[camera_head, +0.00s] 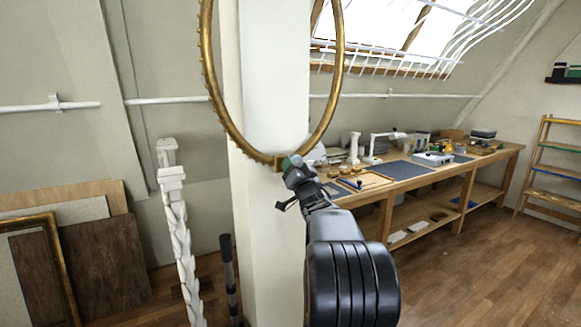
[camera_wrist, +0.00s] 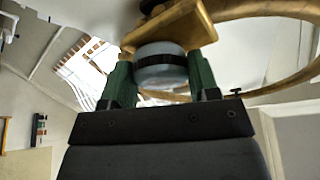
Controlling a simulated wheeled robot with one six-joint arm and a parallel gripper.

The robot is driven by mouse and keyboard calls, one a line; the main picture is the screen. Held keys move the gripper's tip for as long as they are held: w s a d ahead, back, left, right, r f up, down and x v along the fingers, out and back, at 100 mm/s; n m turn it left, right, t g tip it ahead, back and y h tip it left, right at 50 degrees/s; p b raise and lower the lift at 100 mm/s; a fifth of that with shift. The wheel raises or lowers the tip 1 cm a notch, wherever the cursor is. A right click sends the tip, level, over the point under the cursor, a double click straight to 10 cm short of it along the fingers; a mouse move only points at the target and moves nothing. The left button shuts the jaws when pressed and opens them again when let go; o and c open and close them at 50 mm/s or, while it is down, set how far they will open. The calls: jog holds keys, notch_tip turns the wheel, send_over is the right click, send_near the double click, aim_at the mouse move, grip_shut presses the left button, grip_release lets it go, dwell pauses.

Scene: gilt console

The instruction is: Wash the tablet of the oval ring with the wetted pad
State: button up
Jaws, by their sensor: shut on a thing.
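The gilt oval ring (camera_head: 207,75) stands upright in front of the white post, its top cut off by the picture edge. Its small gilt tablet (camera_head: 279,160) sits at the bottom of the ring. In the wrist view the tablet (camera_wrist: 193,30) fills the top middle, with the ring's band (camera_wrist: 265,9) curving off to the right. My gripper (camera_head: 293,163) is at the tablet, its green fingers shut on a pale, rounded pad (camera_wrist: 160,76) with a dark band. The pad's face is right up at the tablet; I cannot tell if they touch. Whether the pad is wet does not show.
A white square post (camera_head: 262,230) stands behind the ring. A carved white baluster (camera_head: 180,240) stands to its left, with boards and a gilt frame (camera_head: 60,265) against the wall. A long workbench (camera_head: 470,165) with tools runs along the right. The floor at right is clear.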

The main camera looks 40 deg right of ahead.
aim_at(279, 162)
jog(key=shift+w+a+f+b, duration=0.1)
jog(key=shift+w+a+b, duration=0.05)
jog(key=shift+a+b, duration=0.95)
jog(key=shift+w+a+b, duration=0.15)
jog(key=shift+a+b, duration=0.7)
jog(key=shift+a, duration=0.3)
jog(key=s+b, duration=0.1)
jog(key=s, duration=0.5)
jog(key=shift+a+b, duration=0.35)
jog(key=shift+a, duration=0.05)
jog(key=shift+s+a, duration=0.2)
jog(key=shift+s, duration=1.25)
